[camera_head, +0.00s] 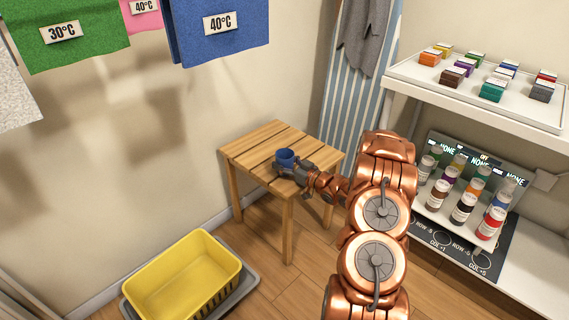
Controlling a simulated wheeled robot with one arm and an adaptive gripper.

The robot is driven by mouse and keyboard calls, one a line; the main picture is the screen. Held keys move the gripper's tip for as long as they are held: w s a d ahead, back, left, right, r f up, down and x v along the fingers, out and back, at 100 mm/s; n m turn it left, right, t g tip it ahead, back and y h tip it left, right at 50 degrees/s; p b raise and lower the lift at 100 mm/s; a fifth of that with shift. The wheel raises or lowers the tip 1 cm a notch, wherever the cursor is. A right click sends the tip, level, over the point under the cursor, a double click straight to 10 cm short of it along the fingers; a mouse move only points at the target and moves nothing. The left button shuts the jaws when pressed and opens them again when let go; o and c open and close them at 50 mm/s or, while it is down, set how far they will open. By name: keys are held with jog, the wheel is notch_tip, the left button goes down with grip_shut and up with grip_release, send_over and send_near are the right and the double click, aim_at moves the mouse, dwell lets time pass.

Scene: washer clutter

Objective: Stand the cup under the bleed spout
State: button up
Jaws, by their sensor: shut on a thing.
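A small blue cup (286,157) is upright at the middle of a slatted wooden table (253,143). My gripper (283,166) is shut on the cup from its right, low on its near side. I cannot tell whether the cup rests on the table or is held just above it. My copper arm reaches in from the lower right and hides part of the table's right side. No bleed spout can be made out in this view.
A yellow basket (160,308) stands on a grey tray (246,281) on the floor, lower left. At right, a white shelf (469,104) holds colored blocks, with several bottles (463,208) below. Cloths hang upper left, including a blue one (225,45). A striped board (345,85) stands behind the table.

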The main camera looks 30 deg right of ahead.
jog(key=shift+f, duration=0.15)
jog(key=o, duration=1)
jog(key=shift+o, duration=0.2)
jog(key=shift+f+b, duration=0.1)
jog(key=shift+b, duration=0.35)
